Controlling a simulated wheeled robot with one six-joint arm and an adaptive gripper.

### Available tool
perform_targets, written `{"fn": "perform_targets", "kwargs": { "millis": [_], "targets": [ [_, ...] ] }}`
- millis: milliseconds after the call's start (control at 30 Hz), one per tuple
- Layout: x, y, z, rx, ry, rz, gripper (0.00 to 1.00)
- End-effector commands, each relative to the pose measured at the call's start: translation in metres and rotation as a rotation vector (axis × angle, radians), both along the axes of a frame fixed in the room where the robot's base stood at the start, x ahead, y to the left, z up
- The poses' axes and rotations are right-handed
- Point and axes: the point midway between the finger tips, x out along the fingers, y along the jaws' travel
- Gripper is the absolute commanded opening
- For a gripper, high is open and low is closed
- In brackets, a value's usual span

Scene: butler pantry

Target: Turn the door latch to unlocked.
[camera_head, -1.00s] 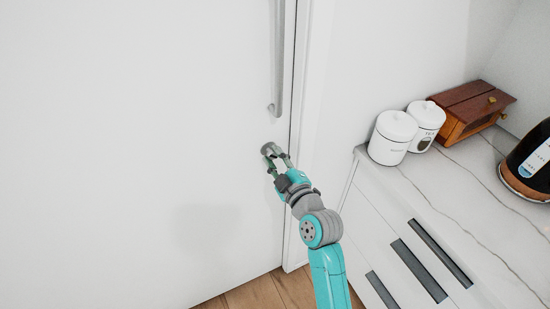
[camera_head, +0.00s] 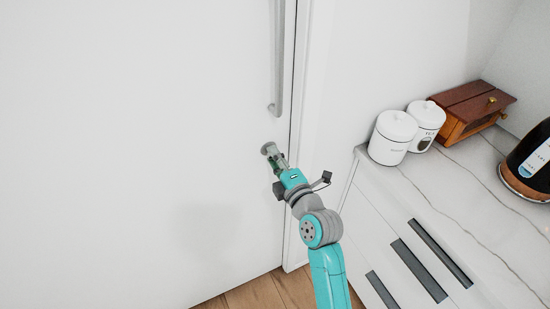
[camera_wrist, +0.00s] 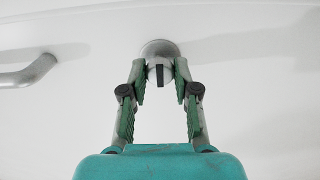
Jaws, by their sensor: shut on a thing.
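The door latch (camera_wrist: 160,48) is a round silver knob with a dark bar across its face, set on the white door (camera_head: 130,120). In the wrist view my gripper (camera_wrist: 162,75) has its two green-padded fingers on either side of the knob, shut on it. In the head view my gripper (camera_head: 276,160) reaches the latch (camera_head: 268,149), just below the long handle. The fingers partly hide the latch there. The dark bar stands nearly upright in the wrist view.
A long grey door handle (camera_head: 278,60) runs above the latch and shows at the left of the wrist view (camera_wrist: 30,72). To the right, a marble-topped cabinet (camera_head: 440,195) holds two white canisters (camera_head: 392,138), a wooden box (camera_head: 470,110) and a dark bottle (camera_head: 530,165).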

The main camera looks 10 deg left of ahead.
Motion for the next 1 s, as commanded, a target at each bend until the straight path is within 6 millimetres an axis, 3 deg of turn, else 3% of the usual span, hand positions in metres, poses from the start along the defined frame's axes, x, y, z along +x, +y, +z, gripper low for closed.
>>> {"fn": "perform_targets", "kwargs": {
  "millis": [567,600,667,1000],
  "targets": [
    [-0.0005,0.0004,-0.0015,-0.027,-0.014,0.001,0.0],
    [-0.0005,0.0004,-0.0015,-0.027,-0.014,0.001,0.37],
    [-0.0004,0.0005,-0.0014,-0.027,-0.014,0.001,0.52],
    [-0.0011,-0.0005,-0.0006,-0.025,-0.016,0.0,0.55]
  ]
}}
